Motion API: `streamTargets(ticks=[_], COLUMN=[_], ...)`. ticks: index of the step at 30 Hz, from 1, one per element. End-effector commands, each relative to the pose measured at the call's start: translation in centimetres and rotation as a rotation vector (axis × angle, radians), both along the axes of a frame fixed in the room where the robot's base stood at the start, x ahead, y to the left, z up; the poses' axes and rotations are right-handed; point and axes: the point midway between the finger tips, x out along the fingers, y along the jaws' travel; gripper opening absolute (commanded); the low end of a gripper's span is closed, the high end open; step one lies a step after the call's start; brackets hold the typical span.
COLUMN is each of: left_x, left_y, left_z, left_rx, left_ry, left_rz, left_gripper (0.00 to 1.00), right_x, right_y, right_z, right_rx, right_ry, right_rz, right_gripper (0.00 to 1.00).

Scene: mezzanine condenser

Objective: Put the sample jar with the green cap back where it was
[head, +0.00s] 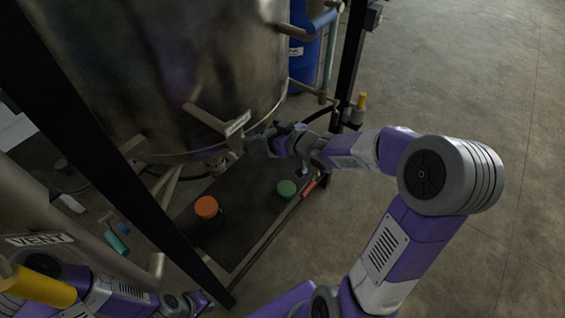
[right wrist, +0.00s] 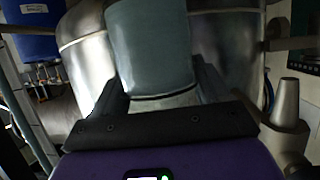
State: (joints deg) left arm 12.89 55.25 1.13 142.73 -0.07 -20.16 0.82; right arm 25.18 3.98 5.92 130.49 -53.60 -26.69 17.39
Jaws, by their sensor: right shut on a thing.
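A jar with a green cap (head: 287,188) stands on the dark mat under the tank, at its right side. My right gripper (head: 268,141) is beyond and above it, beside the tank's lower edge. It is shut on a teal-grey cylinder (right wrist: 150,45), which stands between the fingers in the right wrist view and shows only as a small piece in the head view (head: 260,137). My left gripper (head: 203,301) is low in the head view, behind the frame bar; its fingers are too small and dark to read.
An orange-capped jar (head: 206,207) stands on the dark mat (head: 235,235), left of the green cap. A large metal tank (head: 165,70) overhangs the mat. Black frame bars, a VENT pipe (head: 40,240) and a red-handled item (head: 308,188) are near. Open floor lies right.

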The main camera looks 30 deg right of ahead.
Motion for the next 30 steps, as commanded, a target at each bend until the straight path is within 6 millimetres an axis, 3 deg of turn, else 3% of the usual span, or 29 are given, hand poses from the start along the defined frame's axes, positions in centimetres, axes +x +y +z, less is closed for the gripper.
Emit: streamTargets(ticks=[3, 8, 18, 25, 30], left_x=[0.0, 0.0, 0.0, 0.0, 0.0], left_y=[0.0, 0.0, 0.0, 0.0, 0.0], left_z=[0.2, 0.1, -3.6, -4.4, -6.0], left_rx=[0.0, 0.0, 0.0, 0.0, 0.0], left_ry=[0.0, -0.001, 0.0, 0.0, -0.001], left_rz=[0.0, 0.0, 0.0, 0.0, 0.0], left_gripper=[0.0, 0.0, 0.0, 0.0, 0.0], right_x=[0.2, 0.2, 0.3, 0.2, 0.2], right_y=[-1.9, -2.9, -3.0, -3.0, -3.0], right_z=[1.0, 1.4, -4.0, -5.5, -8.0], right_rx=[-0.002, 0.0, 0.002, 0.002, 0.004], right_ry=[-0.001, 0.0, 0.001, 0.0, 0.003], right_rz=[-0.026, -0.04, -0.041, -0.041, -0.041], right_gripper=[0.34, 0.34, 0.34, 0.34, 0.34])
